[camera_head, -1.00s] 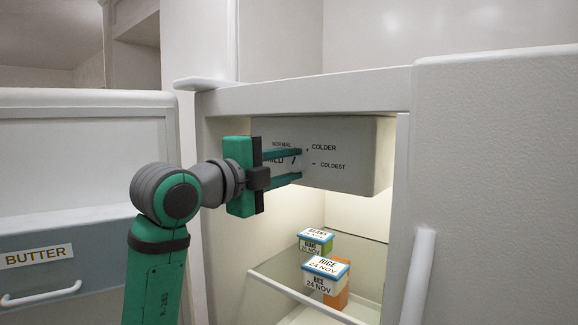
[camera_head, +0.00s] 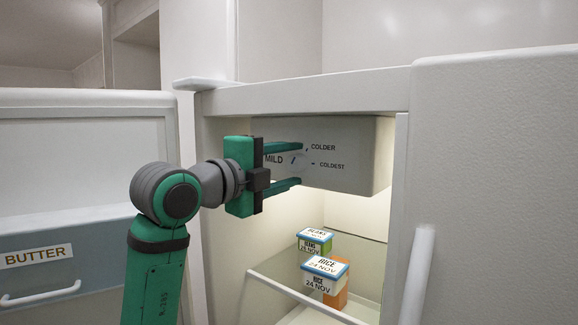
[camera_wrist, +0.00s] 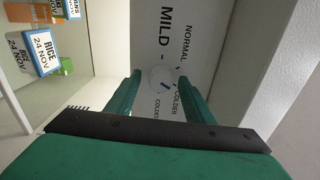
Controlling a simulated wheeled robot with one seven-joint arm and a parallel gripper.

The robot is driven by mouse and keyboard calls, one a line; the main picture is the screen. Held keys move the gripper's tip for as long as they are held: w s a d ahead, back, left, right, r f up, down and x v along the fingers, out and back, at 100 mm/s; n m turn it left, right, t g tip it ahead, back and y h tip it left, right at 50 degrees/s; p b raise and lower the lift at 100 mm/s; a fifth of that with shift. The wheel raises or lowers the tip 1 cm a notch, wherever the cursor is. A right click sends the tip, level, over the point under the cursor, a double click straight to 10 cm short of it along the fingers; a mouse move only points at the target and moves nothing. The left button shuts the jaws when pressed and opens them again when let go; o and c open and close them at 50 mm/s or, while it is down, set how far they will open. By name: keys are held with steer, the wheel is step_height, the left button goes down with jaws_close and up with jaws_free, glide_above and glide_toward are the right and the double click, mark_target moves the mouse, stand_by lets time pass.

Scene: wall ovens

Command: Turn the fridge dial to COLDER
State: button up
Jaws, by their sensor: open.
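The white round dial (camera_head: 298,161) sits on the grey control box (camera_head: 352,150) at the top inside the fridge. The box reads MILD, NORMAL, COLDER and COLDEST; in the head view my upper finger hides NORMAL. My gripper (camera_head: 300,165) is open, with one finger above the dial and one below. The wrist view shows the dial (camera_wrist: 160,79) between the fingertips (camera_wrist: 159,81), apparently with gaps on both sides. A short dark mark on the dial lies on its COLDER side; its exact setting is hard to tell.
Below the box, a glass shelf (camera_head: 270,285) holds BEANS (camera_head: 315,240) and RICE (camera_head: 325,268) containers. A fridge door with a BUTTER compartment (camera_head: 85,252) stands at left. A large white door (camera_head: 500,180) with a handle is at right.

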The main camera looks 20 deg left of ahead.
steer(key=v, duration=1.1)
steer(key=shift+w, duration=0.1)
